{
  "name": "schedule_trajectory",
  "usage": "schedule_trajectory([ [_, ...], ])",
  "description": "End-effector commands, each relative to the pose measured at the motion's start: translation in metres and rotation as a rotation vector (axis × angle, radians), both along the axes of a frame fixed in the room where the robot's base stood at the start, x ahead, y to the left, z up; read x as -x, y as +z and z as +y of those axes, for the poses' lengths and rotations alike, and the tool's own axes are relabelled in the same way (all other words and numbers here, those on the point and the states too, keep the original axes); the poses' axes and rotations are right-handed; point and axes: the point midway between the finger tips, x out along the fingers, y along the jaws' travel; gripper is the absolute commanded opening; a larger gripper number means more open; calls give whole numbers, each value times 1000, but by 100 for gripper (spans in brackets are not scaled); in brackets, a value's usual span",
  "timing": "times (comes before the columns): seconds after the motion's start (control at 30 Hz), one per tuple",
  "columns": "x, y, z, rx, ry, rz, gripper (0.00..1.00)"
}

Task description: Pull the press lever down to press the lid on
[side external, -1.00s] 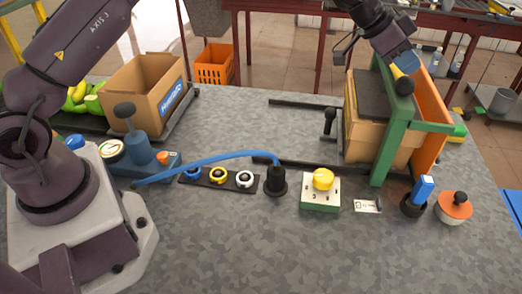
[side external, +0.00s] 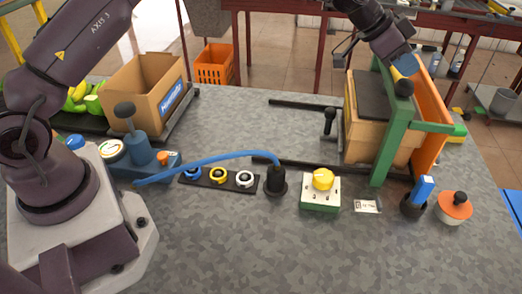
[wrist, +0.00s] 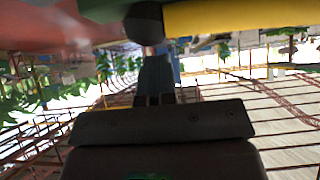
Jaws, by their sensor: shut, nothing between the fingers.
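The press is a green frame (side external: 382,150) with an orange back panel (side external: 430,112). Its yellow lever (side external: 397,73) ends in a black knob (side external: 403,87); the lever and the knob (wrist: 143,22) also show at the top of the wrist view. A tan box (side external: 375,143) with a dark lid (side external: 385,96) on top stands in the press. My gripper (side external: 404,64) is close above the knob. In the wrist view its shut, empty fingers (wrist: 155,60) point at the knob. I cannot tell whether they touch it.
A black upright handle (side external: 328,121) stands left of the box between dark rails.

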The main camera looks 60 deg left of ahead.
Motion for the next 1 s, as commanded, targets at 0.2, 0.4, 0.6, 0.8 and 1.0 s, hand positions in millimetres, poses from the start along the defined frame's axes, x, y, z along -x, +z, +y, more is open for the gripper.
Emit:
schedule_trajectory([
  [0.2,1,-6,0,-4,-2,12,0],
  [0.4,1,-5,1,-5,-2,12,0],
  [0.6,1,11,0,-4,-3,9,0],
  [0.8,1,31,0,-2,-2,5,0],
  [1.0,1,50,0,-3,-1,4,0],
])
